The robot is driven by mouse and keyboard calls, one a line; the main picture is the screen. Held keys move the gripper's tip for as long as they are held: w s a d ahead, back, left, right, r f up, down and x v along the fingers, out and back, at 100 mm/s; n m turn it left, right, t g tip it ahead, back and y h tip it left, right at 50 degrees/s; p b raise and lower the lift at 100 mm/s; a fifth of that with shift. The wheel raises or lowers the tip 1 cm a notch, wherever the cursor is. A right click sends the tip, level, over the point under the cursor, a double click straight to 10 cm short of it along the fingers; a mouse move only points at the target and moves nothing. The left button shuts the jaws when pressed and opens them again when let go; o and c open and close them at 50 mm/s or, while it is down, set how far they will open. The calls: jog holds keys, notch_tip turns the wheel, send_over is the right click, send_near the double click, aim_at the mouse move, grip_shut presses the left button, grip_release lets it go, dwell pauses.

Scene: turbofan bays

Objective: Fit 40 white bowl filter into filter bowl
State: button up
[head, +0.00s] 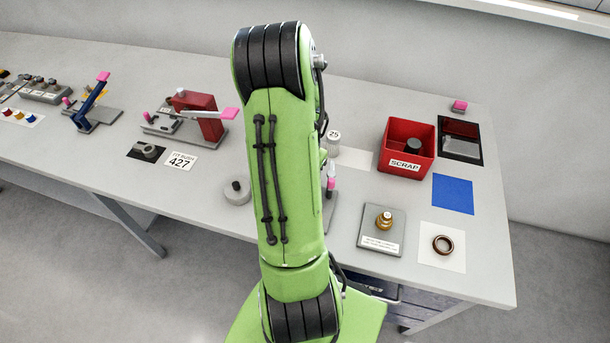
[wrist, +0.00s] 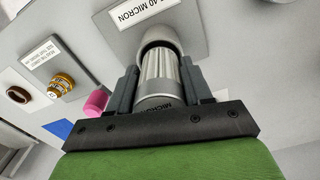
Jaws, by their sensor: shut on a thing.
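In the wrist view my gripper (wrist: 160,70) is shut on the pleated white bowl filter (wrist: 160,64), whose near end band carries the printed word MICRON. The filter's far end meets a round grey rim, which looks like the filter bowl (wrist: 158,34), on a grey plate labelled 40 MICRON (wrist: 140,13). The filter looks lined up with the bowl; I cannot tell how deep it sits. In the head view my arm hides the gripper, the held filter and most of the bowl's place.
A pink knob (wrist: 97,103) is close left of my gripper. A white filter marked 25 (head: 333,138) stands behind my arm. To the right are a red SCRAP bin (head: 427,165), a brass fitting (head: 384,219) and a brown ring (head: 443,244). A grey disc (head: 237,191) lies left.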

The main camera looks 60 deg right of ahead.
jog(key=shift+f+b, duration=1)
jog(key=shift+f, duration=0.15)
jog(key=o, duration=1.6)
jog(key=shift+o, duration=0.2)
jog(key=shift+r, duration=0.1)
jog(key=shift+r+p, duration=2.65)
jog(key=shift+r, duration=0.9)
jog(key=shift+f, duration=0.1)
